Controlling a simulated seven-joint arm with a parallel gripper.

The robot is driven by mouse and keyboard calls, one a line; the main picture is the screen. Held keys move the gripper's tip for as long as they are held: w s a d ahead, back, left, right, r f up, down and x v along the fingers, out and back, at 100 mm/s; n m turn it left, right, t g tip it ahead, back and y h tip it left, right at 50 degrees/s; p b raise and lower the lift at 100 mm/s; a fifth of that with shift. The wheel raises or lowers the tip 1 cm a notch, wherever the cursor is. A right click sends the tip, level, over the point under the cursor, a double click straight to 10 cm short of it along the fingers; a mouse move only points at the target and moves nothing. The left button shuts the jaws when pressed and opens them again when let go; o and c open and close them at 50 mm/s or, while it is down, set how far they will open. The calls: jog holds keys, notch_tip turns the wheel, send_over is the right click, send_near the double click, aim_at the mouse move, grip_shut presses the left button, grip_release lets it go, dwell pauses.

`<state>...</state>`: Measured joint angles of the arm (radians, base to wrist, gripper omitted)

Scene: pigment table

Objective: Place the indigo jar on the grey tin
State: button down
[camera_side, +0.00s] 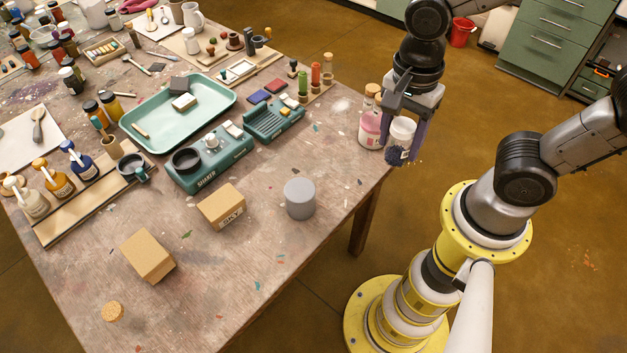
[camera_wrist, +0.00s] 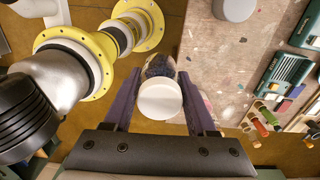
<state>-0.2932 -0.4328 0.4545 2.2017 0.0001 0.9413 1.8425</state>
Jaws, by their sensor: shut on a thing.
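The indigo jar (camera_side: 397,154) has a white lid and dark blue contents. It is between the fingers of my gripper (camera_side: 403,146), which is shut on it, at the table's right edge in the side view. In the wrist view, the jar's round white lid (camera_wrist: 160,99) fills the space between the purple fingers, with the dark blue part (camera_wrist: 160,66) beyond it. The grey tin (camera_side: 299,198) stands upright on the table, left of and nearer than my gripper in the side view. Its top looks bare. It also shows at the wrist view's top edge (camera_wrist: 234,8), partly cut off.
A pink jar (camera_side: 370,130) stands close beside the held jar, partly hidden by my gripper. A box marked SKY (camera_side: 222,207), a plain box (camera_side: 147,256) and the teal shaker (camera_side: 208,160) lie left of the tin. The table around the tin is clear.

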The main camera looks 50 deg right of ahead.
jog(key=w+a+r+n, duration=0.1)
jog(key=w+a+r, duration=0.1)
jog(key=a, duration=0.1)
send_near(299, 190)
jog(key=shift+s+d+f+n, duration=0.25)
jog(key=shift+s+f+n, duration=0.05)
jog(key=shift+s, duration=0.15)
jog(key=shift+w+a+f, duration=0.1)
jog(key=shift+w+f, duration=0.1)
jog(key=shift+f, duration=0.8)
jog(key=shift+w+a+f, duration=0.1)
jog(key=shift+w+f, duration=0.05)
jog(key=shift+f, duration=0.85)
jog(key=shift+f, duration=0.15)
jog(key=shift+c, duration=1)
grip_release()
notch_tip(299, 190, up, 13)
jog(key=shift+f, duration=0.25)
